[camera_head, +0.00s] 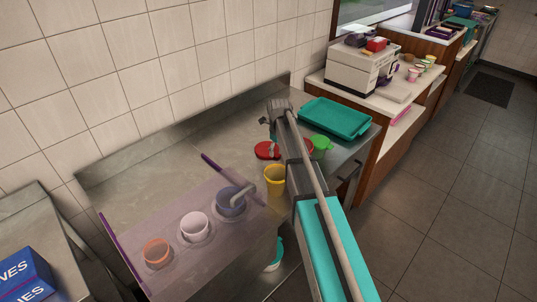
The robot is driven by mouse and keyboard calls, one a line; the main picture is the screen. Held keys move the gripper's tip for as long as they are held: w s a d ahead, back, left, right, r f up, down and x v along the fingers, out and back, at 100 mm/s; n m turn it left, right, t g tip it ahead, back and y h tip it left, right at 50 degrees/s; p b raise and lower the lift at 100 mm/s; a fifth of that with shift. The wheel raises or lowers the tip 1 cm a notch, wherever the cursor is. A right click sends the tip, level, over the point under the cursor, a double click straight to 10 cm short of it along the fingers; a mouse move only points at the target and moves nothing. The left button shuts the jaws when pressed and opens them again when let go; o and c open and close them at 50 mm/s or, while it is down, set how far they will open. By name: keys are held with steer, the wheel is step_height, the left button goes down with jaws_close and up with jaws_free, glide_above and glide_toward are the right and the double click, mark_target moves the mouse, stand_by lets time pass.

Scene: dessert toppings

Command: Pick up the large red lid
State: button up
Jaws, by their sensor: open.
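A red lid (266,150) lies on the steel counter, just left of my arm. It looks like the larger red piece. A second red piece (309,145) shows only partly behind my arm, beside a green container (321,147). My gripper (267,125) is at the far end of my outstretched arm, above and beyond the red lid as seen here. It is open and seems to hold nothing. Its fingers are small and partly hidden by the wrist, so its height over the counter is hard to judge.
A yellow cup (275,179) stands just in front of the lid. A teal tray (335,117) lies to the right. A clear purple-edged panel (172,205) covers several round tubs at the front left. The steel counter (190,150) is clear to the left.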

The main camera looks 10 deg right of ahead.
steer(key=shift+f+b, duration=0.75)
steer(key=shift+f, duration=0.25)
steer(key=c, duration=0.9)
